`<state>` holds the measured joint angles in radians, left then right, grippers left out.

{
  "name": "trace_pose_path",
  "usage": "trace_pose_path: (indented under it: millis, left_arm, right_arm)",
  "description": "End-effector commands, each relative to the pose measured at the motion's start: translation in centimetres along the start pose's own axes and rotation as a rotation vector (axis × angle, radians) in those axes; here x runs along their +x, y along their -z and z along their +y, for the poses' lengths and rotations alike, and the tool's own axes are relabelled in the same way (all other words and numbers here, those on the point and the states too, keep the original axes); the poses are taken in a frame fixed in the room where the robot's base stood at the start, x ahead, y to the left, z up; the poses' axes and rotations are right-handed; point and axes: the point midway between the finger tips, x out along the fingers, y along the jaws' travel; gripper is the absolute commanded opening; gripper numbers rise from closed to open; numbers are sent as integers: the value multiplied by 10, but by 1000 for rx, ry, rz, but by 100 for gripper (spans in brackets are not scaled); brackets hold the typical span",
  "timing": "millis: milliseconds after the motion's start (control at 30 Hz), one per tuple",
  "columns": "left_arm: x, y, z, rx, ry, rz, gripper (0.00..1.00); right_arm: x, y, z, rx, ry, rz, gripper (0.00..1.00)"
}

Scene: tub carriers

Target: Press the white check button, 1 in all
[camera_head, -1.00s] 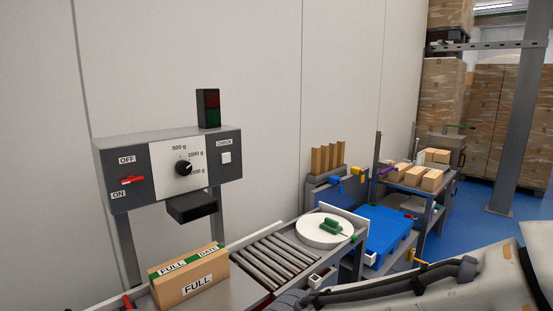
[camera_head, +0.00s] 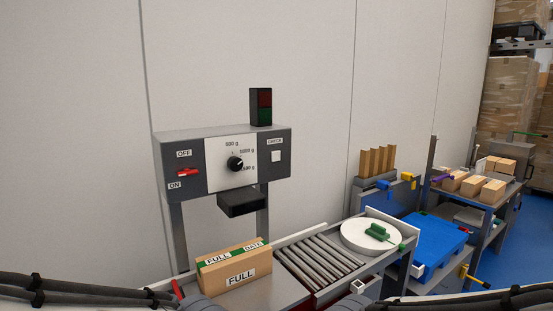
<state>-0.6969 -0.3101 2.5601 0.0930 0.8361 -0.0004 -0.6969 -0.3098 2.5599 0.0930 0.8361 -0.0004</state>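The white check button (camera_head: 276,156) is a small white square on the right side of the grey control panel (camera_head: 283,177), just below the CHECK label. Nothing touches it. The panel also carries a black dial (camera_head: 235,163) on a white plate and a red switch (camera_head: 188,172) between the OFF and ON labels. My arms show only as links and cables along the bottom edge, left and right. Neither gripper's fingers can be seen.
A signal box (camera_head: 261,107) with a red and a green field stands on the panel. Below are a box marked FULL (camera_head: 236,271), a roller conveyor (camera_head: 318,262) and a white round plate (camera_head: 357,236) with a green item. A blue table (camera_head: 433,246) is at right.

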Motion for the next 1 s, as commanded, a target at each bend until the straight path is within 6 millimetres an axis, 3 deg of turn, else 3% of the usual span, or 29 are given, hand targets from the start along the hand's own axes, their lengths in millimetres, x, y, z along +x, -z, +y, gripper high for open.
trace_pose_path:
  millis: [33,133,167,1000]
  left_arm:
    - [0,0,0,0,0,0,43]
    - [0,0,0,0,0,0,4]
    - [0,0,0,0,0,0,0]
    - [0,0,0,0,0,0,0]
  right_arm:
    - [0,0,0,0,0,0,45]
    - [0,0,0,0,0,0,45]
    - [0,0,0,0,0,0,45]
    - [0,0,0,0,0,0,45]
